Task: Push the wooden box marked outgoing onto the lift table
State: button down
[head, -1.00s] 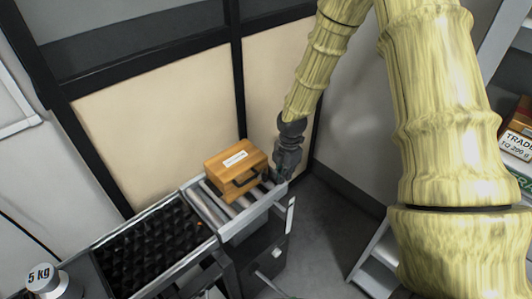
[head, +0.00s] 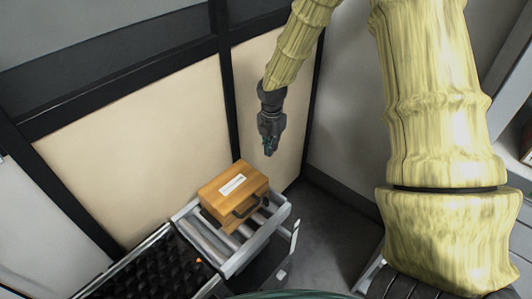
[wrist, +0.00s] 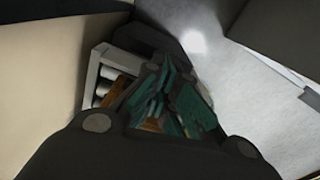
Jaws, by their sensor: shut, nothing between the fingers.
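The wooden box (head: 232,192) has a dark handle on its front side and a white label on top, too small to read. It sits on the grey roller table (head: 278,212) in the head view. My gripper (head: 269,152) is shut and empty, above and behind the box's right side, apart from it. In the wrist view my gripper's teal fingers (wrist: 172,105) point down over the end of the roller table (wrist: 97,68).
A black studded surface (head: 165,268) adjoins the roller table at the lower left. Beige panels (head: 140,130) in black frames stand close behind. Grey floor (head: 325,225) is open to the right of the roller table.

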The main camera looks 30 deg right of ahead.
jog(key=s+a+f+p, duration=0.2)
jog(key=a+f+p, duration=0.1)
jog(key=f, duration=0.6)
jog(key=shift+a, duration=0.2)
jog(key=shift+a, duration=0.1)
dwell(0.4)
